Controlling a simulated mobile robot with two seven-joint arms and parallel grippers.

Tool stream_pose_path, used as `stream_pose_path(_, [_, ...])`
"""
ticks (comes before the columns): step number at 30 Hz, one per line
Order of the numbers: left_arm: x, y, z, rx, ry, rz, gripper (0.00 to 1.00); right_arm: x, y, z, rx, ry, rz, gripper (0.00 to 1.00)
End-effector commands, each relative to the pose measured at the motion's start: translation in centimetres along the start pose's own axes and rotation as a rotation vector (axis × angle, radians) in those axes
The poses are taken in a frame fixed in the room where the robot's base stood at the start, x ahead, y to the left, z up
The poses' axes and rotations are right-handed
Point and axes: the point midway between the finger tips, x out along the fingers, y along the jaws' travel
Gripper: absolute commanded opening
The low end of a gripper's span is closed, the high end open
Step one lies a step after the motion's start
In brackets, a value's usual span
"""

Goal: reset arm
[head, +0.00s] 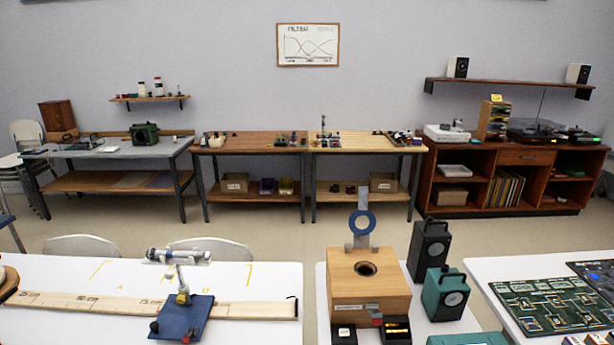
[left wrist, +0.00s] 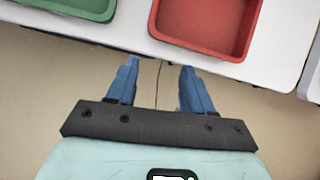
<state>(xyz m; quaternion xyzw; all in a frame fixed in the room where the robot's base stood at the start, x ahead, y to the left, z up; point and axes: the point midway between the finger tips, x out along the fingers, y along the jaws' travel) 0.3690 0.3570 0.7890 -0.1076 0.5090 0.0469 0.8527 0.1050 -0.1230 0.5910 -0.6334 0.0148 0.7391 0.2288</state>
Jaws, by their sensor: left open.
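My left gripper (left wrist: 158,78) shows only in the left wrist view. Its two blue fingers stand apart with nothing between them, so it is open and empty. The fingertips are by the edge of a white table (left wrist: 128,38), with the beige floor seen between the fingers. A red tray (left wrist: 205,52) is just beyond the fingertips, up and to the right. A green tray (left wrist: 92,16) is up and to the left. Neither arm shows in the head view, and my right gripper is in no view.
In the head view, a blue stand (head: 182,318) and a long wooden board (head: 250,306) lie on the left table. A wooden box (head: 370,285) with a round hole and dark speakers (head: 430,250) stand on the middle table. Workbenches line the back wall; open floor lies before them.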

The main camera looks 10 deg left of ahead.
Motion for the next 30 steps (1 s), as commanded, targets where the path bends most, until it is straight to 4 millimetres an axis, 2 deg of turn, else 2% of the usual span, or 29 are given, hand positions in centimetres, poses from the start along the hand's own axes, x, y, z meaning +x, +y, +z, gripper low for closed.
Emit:
stream_pose_path(1, [2.0,-1.1,-3.9,0.222,0.097,-0.006,0.51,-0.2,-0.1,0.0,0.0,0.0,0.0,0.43])
stream_pose_path(3, [4.1,-2.3,-8.8,0.569,0.206,-0.042,0.51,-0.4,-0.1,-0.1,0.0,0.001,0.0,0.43])
stream_pose_path(6, [5.9,-4.3,-15.4,1.073,0.316,-0.156,0.51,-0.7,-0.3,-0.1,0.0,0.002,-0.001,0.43])
stream_pose_path(9, [6.7,-6.6,-21.6,1.566,0.352,-0.332,0.51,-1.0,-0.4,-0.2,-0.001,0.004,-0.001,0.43])
stream_pose_path(11, [6.8,-8.1,-25.0,1.847,0.327,-0.455,0.51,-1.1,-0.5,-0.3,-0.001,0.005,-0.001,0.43])
stream_pose_path(12, [6.7,-9.2,-27.0,2.017,0.292,-0.537,0.51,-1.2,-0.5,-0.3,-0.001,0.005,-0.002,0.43])
stream_pose_path(15, [6.0,-11.7,-31.1,2.372,0.155,-0.719,0.51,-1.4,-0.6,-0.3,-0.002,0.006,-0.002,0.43])
stream_pose_path(18, [5.2,-13.8,-33.9,2.608,-0.002,-0.843,0.51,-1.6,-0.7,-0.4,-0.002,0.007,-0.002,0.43])
stream_pose_path(21, [4.6,-15.0,-35.4,2.738,-0.117,-0.907,0.51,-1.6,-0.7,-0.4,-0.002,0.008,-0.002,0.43])
stream_pose_path(30, [4.4,-15.4,-35.8,2.792,-0.168,-0.928,0.51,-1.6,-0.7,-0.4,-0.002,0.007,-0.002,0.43])
